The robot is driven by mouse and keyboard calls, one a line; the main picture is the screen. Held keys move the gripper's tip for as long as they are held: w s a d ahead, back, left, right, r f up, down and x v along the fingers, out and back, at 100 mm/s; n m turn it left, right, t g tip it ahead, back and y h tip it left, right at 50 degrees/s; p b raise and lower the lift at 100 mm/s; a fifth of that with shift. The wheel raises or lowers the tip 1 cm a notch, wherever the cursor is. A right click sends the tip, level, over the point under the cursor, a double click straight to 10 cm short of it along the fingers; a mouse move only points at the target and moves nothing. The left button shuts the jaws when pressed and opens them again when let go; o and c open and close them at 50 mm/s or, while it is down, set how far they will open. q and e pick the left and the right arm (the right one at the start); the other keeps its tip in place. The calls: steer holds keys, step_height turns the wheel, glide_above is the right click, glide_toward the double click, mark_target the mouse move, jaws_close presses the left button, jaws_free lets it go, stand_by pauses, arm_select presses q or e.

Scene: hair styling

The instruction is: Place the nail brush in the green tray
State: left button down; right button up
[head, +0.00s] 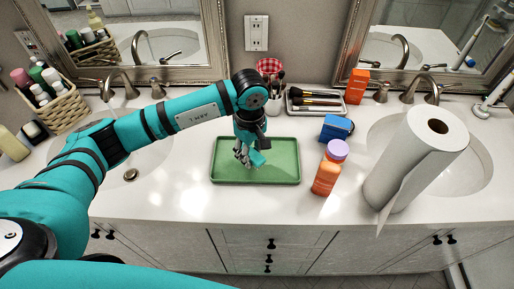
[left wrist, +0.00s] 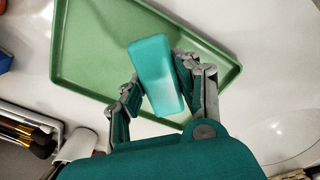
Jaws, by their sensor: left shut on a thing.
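My left gripper (head: 248,155) is over the green tray (head: 285,172), which lies on the white counter between the two sinks. The gripper is shut on a teal block-shaped thing, the nail brush (head: 257,160). In the left wrist view the nail brush (left wrist: 156,75) sits between the fingers of the left gripper (left wrist: 158,85), with the green tray (left wrist: 75,45) behind it. I see no bristles, and I cannot tell whether the brush touches the tray floor. The tray shows nothing else in it. My right gripper is not in view.
An orange bottle with a purple cap (head: 328,168) stands just right of the tray, with a blue box (head: 337,128) behind it. A paper towel roll (head: 413,160) stands further right. A brush tray (head: 316,108) and cup of brushes lie behind. A basket (head: 62,108) stands left.

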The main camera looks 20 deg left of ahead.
mark_target(256, 154)
arm_select(q)
steer(key=w, duration=0.3)
steer(key=shift+d+f, duration=0.15)
steer(key=shift+d, duration=0.15)
step_height(256, 154, down, 3)
steer(key=shift+s+r+p, duration=0.1)
steer(key=shift+r+p, duration=0.1)
steer(key=shift+p, duration=0.9)
steer(key=shift+f, duration=0.4)
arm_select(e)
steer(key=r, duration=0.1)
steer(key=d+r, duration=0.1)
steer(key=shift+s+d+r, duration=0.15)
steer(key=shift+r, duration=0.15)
arm_select(q)
steer(key=shift+f, duration=0.15)
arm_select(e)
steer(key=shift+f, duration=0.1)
arm_select(q)
steer(key=shift+f+b, duration=0.1)
steer(key=shift+b, duration=0.2)
steer(key=c, duration=1.2)
jaws_free()
steer(key=shift+c, duration=0.2)
steer(key=o, duration=0.3)
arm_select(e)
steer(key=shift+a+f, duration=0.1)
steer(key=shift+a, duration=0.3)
